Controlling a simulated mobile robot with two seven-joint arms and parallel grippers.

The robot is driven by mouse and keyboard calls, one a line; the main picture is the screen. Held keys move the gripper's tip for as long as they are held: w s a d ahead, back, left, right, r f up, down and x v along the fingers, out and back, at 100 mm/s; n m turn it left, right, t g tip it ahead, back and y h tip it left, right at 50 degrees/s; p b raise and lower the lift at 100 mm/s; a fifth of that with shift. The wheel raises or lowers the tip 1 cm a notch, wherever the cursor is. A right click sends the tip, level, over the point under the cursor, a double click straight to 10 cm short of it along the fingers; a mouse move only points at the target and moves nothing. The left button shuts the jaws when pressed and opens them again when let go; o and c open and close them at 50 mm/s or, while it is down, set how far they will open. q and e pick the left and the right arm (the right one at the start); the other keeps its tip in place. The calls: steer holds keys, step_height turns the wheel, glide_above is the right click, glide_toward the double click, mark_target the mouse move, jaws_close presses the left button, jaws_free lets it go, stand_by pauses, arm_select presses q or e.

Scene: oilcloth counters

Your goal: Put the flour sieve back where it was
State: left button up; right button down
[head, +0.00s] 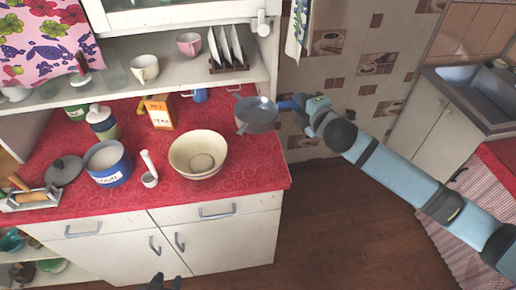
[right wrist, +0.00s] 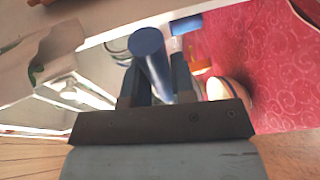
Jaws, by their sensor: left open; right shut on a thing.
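The flour sieve (head: 256,116) is a grey round pan with a blue handle. In the head view it hangs in the air near the counter's back right corner, behind and right of the cream bowl. My right gripper (head: 297,103) is shut on its blue handle, which also shows between the fingers in the right wrist view (right wrist: 151,62). The sieve's pan is not clear in the right wrist view. Dark fingertips of my left gripper (head: 166,283) show at the bottom edge, apart and empty, in front of the cabinet.
Above is a shelf (head: 175,78) with cups and a plate rack.

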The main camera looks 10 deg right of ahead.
steer(key=w+r, duration=0.3)
steer(key=w, duration=0.1)
step_height(320, 180, down, 19)
steer(key=shift+w+d+f+n, duration=0.2)
steer(key=shift+w+d+n, duration=0.1)
steer(key=shift+w+d, duration=0.15)
steer(key=shift+s, duration=0.1)
steer(key=shift+f, duration=0.2)
steer(key=c, duration=1)
jaws_free()
steer(key=shift+o, duration=0.2)
steer(key=shift+r, duration=0.15)
